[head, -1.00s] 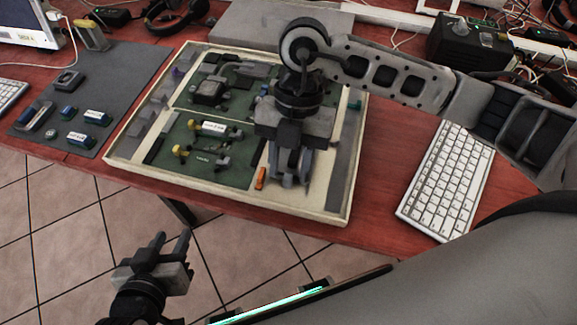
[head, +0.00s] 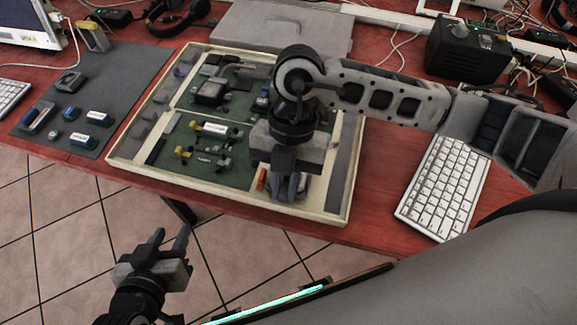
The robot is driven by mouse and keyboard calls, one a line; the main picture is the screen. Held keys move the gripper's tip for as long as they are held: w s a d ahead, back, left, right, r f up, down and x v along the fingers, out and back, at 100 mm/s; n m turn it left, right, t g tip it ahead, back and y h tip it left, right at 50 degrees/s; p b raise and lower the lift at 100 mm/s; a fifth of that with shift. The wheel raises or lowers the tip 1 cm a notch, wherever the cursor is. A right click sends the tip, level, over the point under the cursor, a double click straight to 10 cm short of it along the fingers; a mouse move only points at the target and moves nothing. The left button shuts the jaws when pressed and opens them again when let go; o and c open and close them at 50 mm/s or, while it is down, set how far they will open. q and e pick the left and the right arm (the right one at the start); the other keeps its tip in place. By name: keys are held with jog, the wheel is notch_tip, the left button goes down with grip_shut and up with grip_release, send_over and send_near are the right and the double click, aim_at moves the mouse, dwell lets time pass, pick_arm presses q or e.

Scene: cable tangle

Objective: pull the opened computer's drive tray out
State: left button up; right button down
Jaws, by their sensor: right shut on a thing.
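The opened computer (head: 115,159) is a shallow cream case with green boards, lying flat on the red table. My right gripper (head: 288,190) points down over its front right part. It is shut on the drive tray, a grey part at the case's front, mostly hidden under the gripper. A small orange piece (head: 261,179) sits just left of the fingers. My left gripper (head: 172,238) is open and empty, over the floor in front of the table.
A grey mat (head: 55,100) with several small parts lies left of the case. A white keyboard (head: 443,187) lies to the right, under my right arm. Table is bare between case and keyboard.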

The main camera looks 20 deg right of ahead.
jog(key=shift+s+a, duration=0.2)
jog(key=shift+s, duration=0.15)
jog(key=c, duration=1.4)
grip_release()
jog(key=v, duration=1.6)
jog(key=shift+s+a, duration=0.1)
jog(key=shift+s, duration=0.05)
